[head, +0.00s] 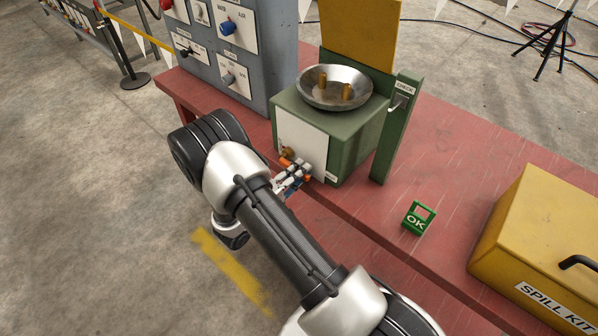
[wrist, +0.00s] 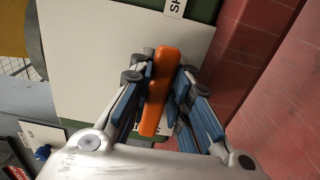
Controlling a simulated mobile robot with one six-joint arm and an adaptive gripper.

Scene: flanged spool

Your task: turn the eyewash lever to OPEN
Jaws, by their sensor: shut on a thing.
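The eyewash lever is an orange bar on the white front plate (head: 301,147) of the green eyewash box (head: 345,150). In the wrist view the lever (wrist: 162,75) runs nearly upright, tilted slightly, between the blue-padded fingers. My gripper (head: 299,171) is shut on it; the wrist view shows the gripper (wrist: 160,88) with a finger on each side. In the head view only bits of orange show around the fingers, beside a brass fitting (head: 287,152). A small label sits at the plate's lower right corner; the OPEN mark cannot be read.
A steel bowl (head: 336,88) with two brass nozzles tops the box. A grey switch panel (head: 234,60) stands to the left. A green OK block (head: 418,217) and a yellow spill kit (head: 540,250) are on the red table (head: 465,150) to the right. Red table surface lies close beside my gripper.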

